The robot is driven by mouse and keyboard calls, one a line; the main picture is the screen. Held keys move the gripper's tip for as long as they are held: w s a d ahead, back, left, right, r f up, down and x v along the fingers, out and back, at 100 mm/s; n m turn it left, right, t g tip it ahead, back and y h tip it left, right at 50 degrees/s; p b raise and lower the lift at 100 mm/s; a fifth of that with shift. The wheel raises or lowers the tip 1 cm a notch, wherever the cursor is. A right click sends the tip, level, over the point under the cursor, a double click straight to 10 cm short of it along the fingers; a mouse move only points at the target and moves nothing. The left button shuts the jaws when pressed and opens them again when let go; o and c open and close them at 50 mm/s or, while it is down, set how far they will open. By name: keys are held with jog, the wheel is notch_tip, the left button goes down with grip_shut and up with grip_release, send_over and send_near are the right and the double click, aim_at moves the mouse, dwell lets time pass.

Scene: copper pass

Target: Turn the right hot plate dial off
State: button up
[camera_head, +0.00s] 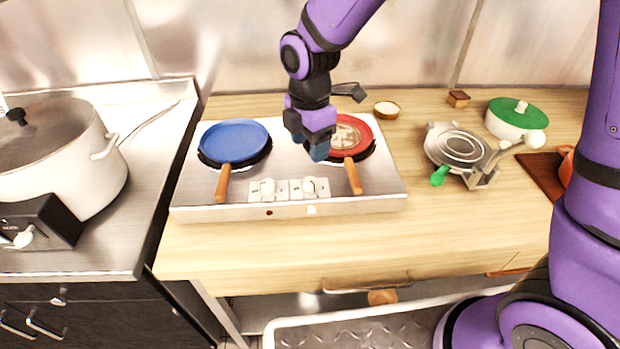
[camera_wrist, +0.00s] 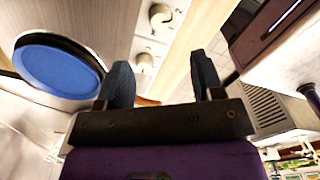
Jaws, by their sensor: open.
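The right dial (camera_head: 309,186) is a white knob on the front of the silver hot plate (camera_head: 240,210). It also shows near the top of the wrist view (camera_wrist: 160,14). Its turned angle is too small to tell. The left dial (camera_head: 268,188) is beside it, and shows lower in the wrist view (camera_wrist: 145,62). Below the right dial is a bright pale indicator (camera_head: 311,210); the left indicator (camera_head: 268,212) is dark red. My gripper (camera_head: 318,150) is above and behind the right dial, by the red pan, open and empty. Its fingers show in the wrist view (camera_wrist: 162,78).
A blue pan (camera_head: 234,140) is on the left plate and a red pan (camera_head: 352,135) on the right; their wooden handles flank the dials. A large pot (camera_head: 75,150) stands at left, a waffle iron (camera_head: 458,145) at right. The counter in front of the hot plate is clear.

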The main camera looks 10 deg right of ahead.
aim_at(310, 180)
notch_tip(310, 180, down, 10)
jog(key=shift+f, duration=0.25)
dwell(0.4)
jog(key=c, duration=0.9)
